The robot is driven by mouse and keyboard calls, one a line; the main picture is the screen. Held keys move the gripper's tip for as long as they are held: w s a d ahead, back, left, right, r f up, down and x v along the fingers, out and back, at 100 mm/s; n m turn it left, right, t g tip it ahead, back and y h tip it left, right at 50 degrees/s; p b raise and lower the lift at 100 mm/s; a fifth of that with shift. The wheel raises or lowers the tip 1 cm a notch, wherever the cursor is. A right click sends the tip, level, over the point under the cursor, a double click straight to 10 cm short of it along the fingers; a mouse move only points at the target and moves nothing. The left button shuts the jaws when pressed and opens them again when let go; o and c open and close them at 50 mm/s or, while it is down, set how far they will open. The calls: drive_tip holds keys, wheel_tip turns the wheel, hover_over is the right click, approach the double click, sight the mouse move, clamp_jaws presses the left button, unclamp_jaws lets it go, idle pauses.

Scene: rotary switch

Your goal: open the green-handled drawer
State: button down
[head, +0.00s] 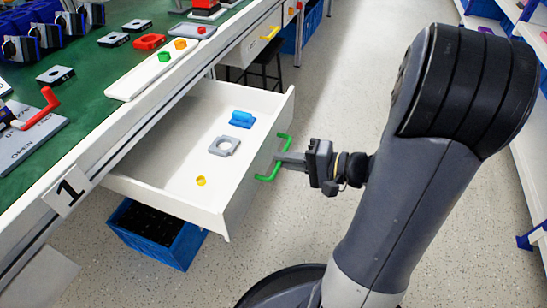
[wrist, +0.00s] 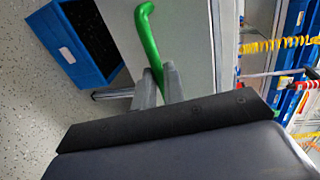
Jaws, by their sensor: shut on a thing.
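The white drawer (head: 225,204) is pulled well out from under the workbench in the head view. Its green handle (head: 284,141) is on the front panel, facing my arm. My gripper (head: 281,158) is shut on the handle. In the wrist view my two grey fingers (wrist: 158,86) close around the green handle (wrist: 147,35), which runs between them. Inside the drawer lie a blue part (head: 242,119), a grey plate with a hole (head: 225,146) and a small yellow ring (head: 201,181).
The workbench (head: 95,125) with a green top and several parts stands at the left. A blue crate (head: 165,240) is on the floor under the drawer. A drawer with a yellow handle (head: 270,33) is farther back. Shelves stand at the right; the aisle floor (head: 340,70) is clear.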

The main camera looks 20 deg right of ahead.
drive_tip(key=shift+s+d, duration=0.4)
drive_tip(key=shift+d, duration=0.1)
drive_tip(key=c, duration=1.5)
unclamp_jaws()
drive_tip(key=shift+d, duration=0.1)
drive_tip(key=p+v, duration=0.2)
drive_tip(key=v, duration=0.8)
drive_tip(key=shift+s+d+p, duration=0.25)
drive_tip(key=shift+p, duration=0.05)
drive_tip(key=b+x, duration=0.2)
drive_tip(key=x, duration=0.9)
drive_tip(key=shift+b, duration=0.35)
